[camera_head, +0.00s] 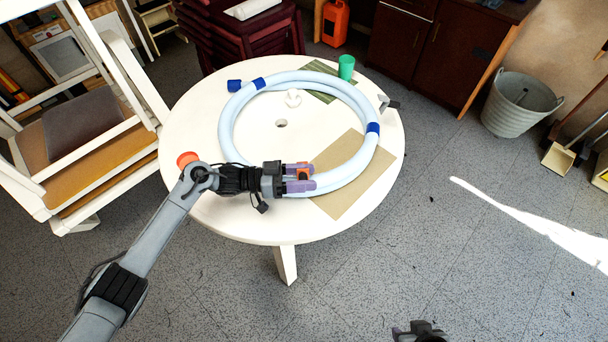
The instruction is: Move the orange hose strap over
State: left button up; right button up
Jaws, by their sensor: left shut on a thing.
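A pale blue hose (226,122) lies in a ring on the round white table (200,110). Blue bands wrap it at the upper left (258,83) and right (373,128). The orange hose strap (303,174) is at the hose's near side, mostly hidden by the fingers. My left gripper (304,179) comes in from the left, its purple fingers shut on the orange strap at the hose. A dark part at the bottom edge looks like my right gripper (420,331); its fingers are unclear.
A tan sheet (345,200) lies under the hose's near right. A green cup (346,67), a striped cloth (318,96) and a small white item (293,98) are on the table. An orange round object (187,159) is beside my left wrist. A white chair (90,150) stands left.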

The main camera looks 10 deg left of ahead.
pick_arm(q)
jog(key=shift+w+r+n, duration=0.15)
jog(key=shift+w+n, duration=0.05)
jog(key=shift+n, duration=0.2)
jog(key=o, duration=1.3)
jog(key=shift+o, duration=0.2)
jog(key=shift+a, duration=0.1)
jog(key=p+v, duration=0.1)
jog(key=v, duration=0.9)
jog(key=shift+a, duration=0.35)
